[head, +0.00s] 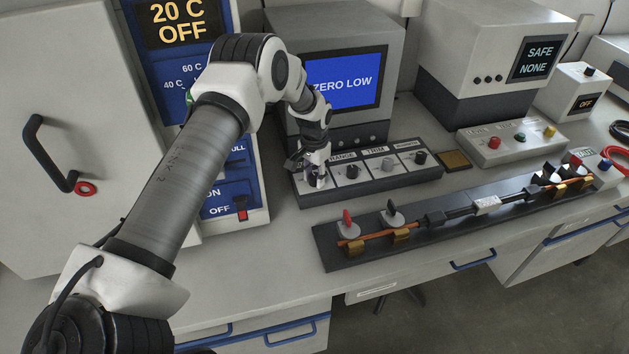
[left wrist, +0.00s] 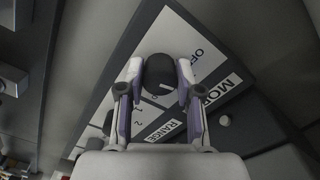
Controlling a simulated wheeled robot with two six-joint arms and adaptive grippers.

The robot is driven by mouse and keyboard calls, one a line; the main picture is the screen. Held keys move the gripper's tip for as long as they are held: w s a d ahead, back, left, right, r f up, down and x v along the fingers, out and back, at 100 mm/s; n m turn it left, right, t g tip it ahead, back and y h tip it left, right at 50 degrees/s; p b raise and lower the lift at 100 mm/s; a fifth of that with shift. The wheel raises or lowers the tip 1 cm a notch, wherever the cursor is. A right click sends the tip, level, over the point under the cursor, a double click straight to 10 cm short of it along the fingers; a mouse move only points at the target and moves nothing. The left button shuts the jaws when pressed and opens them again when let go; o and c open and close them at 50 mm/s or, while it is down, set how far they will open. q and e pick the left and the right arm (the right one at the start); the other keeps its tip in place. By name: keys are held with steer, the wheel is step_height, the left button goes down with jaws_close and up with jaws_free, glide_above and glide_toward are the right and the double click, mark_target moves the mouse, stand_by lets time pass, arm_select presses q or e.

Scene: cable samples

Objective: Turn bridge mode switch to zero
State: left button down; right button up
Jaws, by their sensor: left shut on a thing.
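The bridge mode switch is a round black knob (left wrist: 159,70) on a white panel plate in the left wrist view, beside partly hidden lettering that starts "MO" and "OF". A small pale mark shows on the knob; the exact position it points to is hard to tell. My left gripper (left wrist: 160,78) is shut on the knob, one finger on each side. In the head view my left gripper (head: 316,178) is at the left end of the control panel (head: 400,181) and hides the knob. The bridge screen (head: 343,80) reads "ZERO LOW". My right gripper is not in view.
The range knob (head: 352,171) and the trim knob (head: 387,163) sit just right of my left gripper. A dark fixture board (head: 345,262) with clamps and a cable lies in front. A blue-fronted unit (head: 228,175) stands to the left.

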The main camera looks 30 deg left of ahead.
mark_target(314, 176)
arm_select(q)
steer(key=shift+f+m+b, duration=0.1)
steer(key=shift+m+b, duration=0.35)
steer(key=shift+m, duration=0.65)
steer(key=c, duration=0.8)
jaws_free()
steer(key=shift+o, duration=0.2)
step_height(314, 176, up, 12)
